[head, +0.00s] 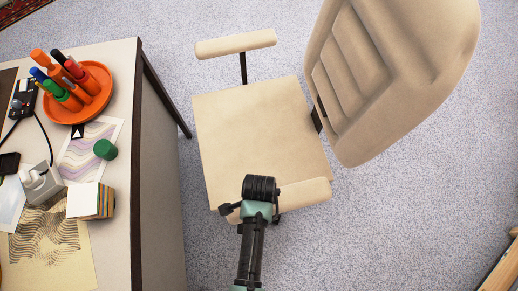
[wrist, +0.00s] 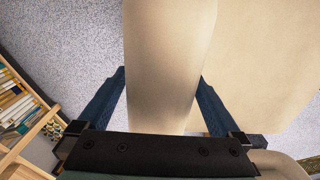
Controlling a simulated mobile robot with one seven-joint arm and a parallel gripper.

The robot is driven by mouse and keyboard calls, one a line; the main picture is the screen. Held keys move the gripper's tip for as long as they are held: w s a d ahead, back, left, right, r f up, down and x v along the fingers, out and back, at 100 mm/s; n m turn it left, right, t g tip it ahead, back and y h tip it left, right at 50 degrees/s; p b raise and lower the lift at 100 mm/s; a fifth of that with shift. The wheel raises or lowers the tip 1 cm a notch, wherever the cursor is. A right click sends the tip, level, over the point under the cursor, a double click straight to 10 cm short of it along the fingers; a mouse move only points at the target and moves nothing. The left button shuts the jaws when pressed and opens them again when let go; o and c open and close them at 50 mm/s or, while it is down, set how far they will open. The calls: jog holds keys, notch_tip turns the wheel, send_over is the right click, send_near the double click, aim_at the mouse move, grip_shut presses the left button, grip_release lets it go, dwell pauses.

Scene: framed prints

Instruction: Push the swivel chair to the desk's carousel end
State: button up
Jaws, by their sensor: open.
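The beige swivel chair (head: 255,130) stands right of the desk (head: 118,150), its backrest (head: 385,75) turned to the right. A strip of carpet parts the seat from the desk's side. The orange carousel (head: 103,90), holding several markers, sits on the far end of the desktop. My gripper (head: 258,190) is at the chair's near armrest (head: 308,192). In the wrist view, the open blue fingers of my gripper (wrist: 162,95) lie on either side of the beige armrest (wrist: 170,50). Whether they touch it I cannot tell. The chair's base is mostly hidden under the seat.
A green cap (head: 105,149), a block of coloured sheets (head: 90,201), prints and cables lie on the desk. A dark desk leg (head: 168,95) slants near the seat. A wooden shelf with books (wrist: 25,115) stands left in the wrist view. Carpet (head: 420,220) right of the chair is clear.

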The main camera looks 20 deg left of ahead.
grip_shut()
dwell(0.4)
jog(key=shift+s+d, duration=0.1)
